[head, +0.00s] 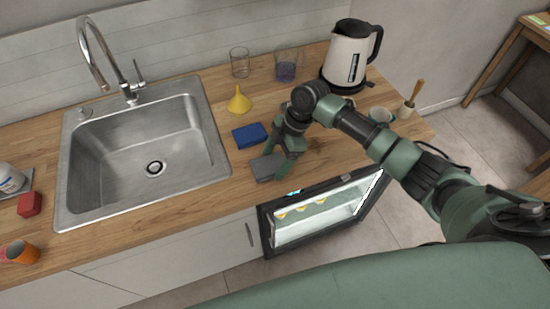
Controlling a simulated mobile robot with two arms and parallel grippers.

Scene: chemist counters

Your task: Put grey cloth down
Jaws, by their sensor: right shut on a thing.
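The grey cloth (264,167) is a small dark grey folded piece by the front part of the wooden counter (225,198), right of the sink. My right gripper (277,161) reaches in from the right, points down and is shut on the cloth. The fingers cover the cloth's right side. The cloth is at or just above the counter top; I cannot tell whether it rests fully on it. My left gripper is not in view.
A blue cloth or sponge (250,134) and a yellow funnel (238,100) are just behind the grey cloth. The steel sink (219,172) is on the left. Glasses (240,62) and a kettle (350,55) stand at the back. A glass-fronted cabinet (320,215) is below the counter.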

